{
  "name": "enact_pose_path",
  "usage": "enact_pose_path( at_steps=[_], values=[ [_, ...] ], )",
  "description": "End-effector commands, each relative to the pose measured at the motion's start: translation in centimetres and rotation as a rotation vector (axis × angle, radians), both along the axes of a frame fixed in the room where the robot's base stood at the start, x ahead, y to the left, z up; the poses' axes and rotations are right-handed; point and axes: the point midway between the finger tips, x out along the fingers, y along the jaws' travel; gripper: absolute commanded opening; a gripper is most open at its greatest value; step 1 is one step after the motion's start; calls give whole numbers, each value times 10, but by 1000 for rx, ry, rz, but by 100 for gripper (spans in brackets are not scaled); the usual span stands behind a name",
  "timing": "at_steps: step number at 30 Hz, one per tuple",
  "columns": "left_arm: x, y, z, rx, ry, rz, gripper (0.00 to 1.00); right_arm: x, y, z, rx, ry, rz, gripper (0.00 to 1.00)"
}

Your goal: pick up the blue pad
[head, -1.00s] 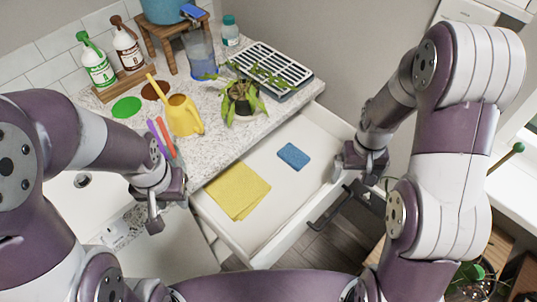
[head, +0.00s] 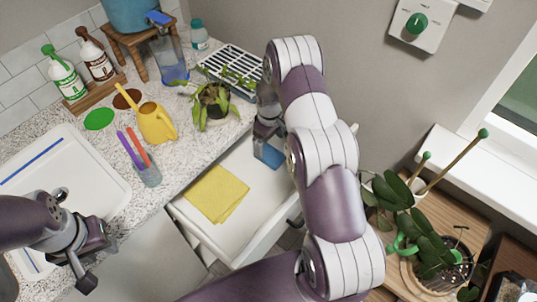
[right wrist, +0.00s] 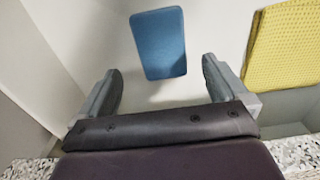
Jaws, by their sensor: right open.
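The blue pad (head: 268,154) lies flat in the open drawer (head: 238,233), partly hidden by my right arm in the head view. In the right wrist view the blue pad (right wrist: 158,43) shows whole, ahead of the fingertips and roughly centred between them. My right gripper (right wrist: 160,82) is open and empty. In the head view the right gripper (head: 264,138) is over the drawer beside the pad. My left gripper (head: 90,268) is at the lower left, away from the drawer; its jaw opening is unclear.
A yellow cloth (head: 216,194) lies in the drawer, left of the pad. The drawer walls rise around the pad.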

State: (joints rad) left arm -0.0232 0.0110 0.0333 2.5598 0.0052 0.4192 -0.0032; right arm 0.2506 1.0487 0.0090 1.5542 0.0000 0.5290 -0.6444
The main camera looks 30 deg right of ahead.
Motion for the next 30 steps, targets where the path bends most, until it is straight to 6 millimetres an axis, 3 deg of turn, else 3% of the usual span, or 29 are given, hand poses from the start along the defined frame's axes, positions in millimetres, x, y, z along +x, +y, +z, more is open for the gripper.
enact_pose_path(
  at_steps=[9,16,21,24,30],
  values=[
    [0,0,12,0,0,0,38,-5,1,-49,-1,1,-1,100],
    [0,0,11,0,0,0,38,-5,1,-52,-1,0,-2,100],
    [0,0,11,0,0,0,38,-5,1,-52,-1,1,-2,45],
    [0,0,11,0,0,0,38,-5,1,-52,-1,0,-2,37],
    [0,0,11,0,0,0,38,-5,1,-51,-1,0,-2,37]
  ],
)
